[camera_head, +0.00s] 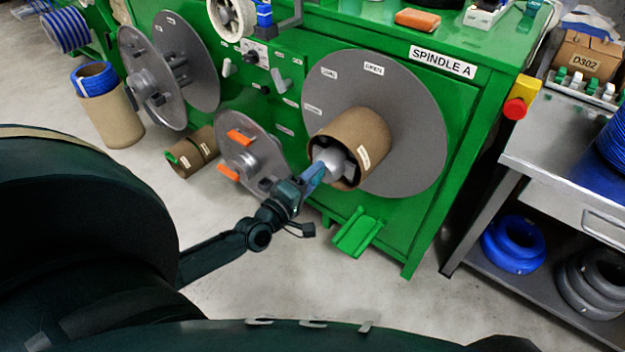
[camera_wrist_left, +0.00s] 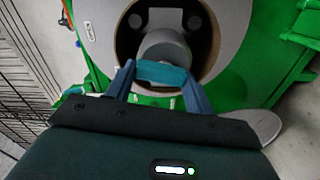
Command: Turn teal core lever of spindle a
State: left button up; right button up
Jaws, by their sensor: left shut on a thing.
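The teal core lever (camera_wrist_left: 162,73) sits on the grey hub at the centre of spindle A, between the fingers of my left gripper (camera_wrist_left: 158,82) in the left wrist view. My left gripper (camera_head: 312,178) is shut on the lever, and its hand mostly hides the lever in the head view. The lever lies roughly crosswise in the wrist view. Spindle A has a large grey disc (camera_head: 405,110) with a brown cardboard core (camera_head: 343,128) around the hub. The SPINDLE A label (camera_head: 442,62) is on the green cabinet above. My right gripper is not in view.
A grey flange (camera_head: 238,165) with orange tabs stands just left of the core. A green pedal (camera_head: 358,232) is on the floor below. A red stop button (camera_head: 515,108) is at the cabinet's right corner. A grey bench (camera_head: 545,150) stands at the right.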

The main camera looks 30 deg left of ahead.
pick_arm(q)
jog(key=n, duration=0.2)
jog(key=shift+f+n+b, duration=0.1)
jog(key=shift+n+b, duration=0.2)
dwell(0.3)
jog(key=o, duration=1)
jog(key=shift+a, duration=0.1)
